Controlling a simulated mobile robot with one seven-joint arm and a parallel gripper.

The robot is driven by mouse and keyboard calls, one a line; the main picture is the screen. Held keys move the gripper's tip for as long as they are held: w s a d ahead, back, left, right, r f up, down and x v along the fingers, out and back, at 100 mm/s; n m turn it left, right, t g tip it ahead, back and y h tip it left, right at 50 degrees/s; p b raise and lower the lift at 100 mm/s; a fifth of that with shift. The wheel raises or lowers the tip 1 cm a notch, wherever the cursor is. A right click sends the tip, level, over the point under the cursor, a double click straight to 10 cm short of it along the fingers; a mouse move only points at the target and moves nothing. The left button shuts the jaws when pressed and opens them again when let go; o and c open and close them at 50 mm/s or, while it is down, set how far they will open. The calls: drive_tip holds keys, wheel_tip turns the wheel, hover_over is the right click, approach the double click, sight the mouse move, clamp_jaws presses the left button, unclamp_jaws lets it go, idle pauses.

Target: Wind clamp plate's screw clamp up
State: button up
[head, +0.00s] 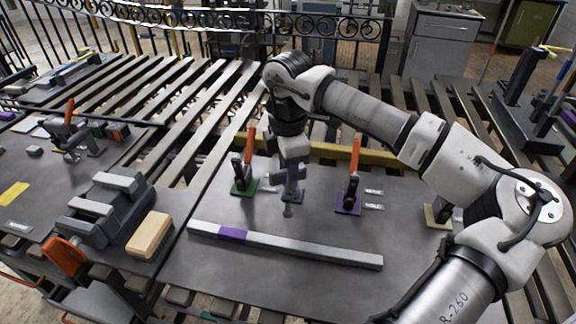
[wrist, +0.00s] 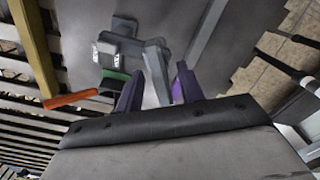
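A clamp with an orange handle and green base (head: 245,185) stands on the dark plate (head: 210,272). Its green base (wrist: 113,76) and orange handle (wrist: 70,98) show at left in the wrist view. My gripper (head: 290,194) points down just right of this clamp. In the wrist view its two purple fingers (wrist: 160,76) are apart, with a grey bar (wrist: 156,62) between them. I cannot tell whether either finger touches the bar. A small grey round-ended piece (head: 288,210) shows below the gripper. A second orange-handled clamp, with a purple base (head: 347,204), stands to the right.
A long grey bar with a purple band (head: 290,247) lies across the plate in front. A yellow-based fixture (head: 438,214) stands at right, partly behind my arm. Bare plate lies around the clamps.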

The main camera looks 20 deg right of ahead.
drive_tip(key=shift+f, duration=0.1)
clamp_jaws()
drive_tip(key=shift+b, duration=0.3)
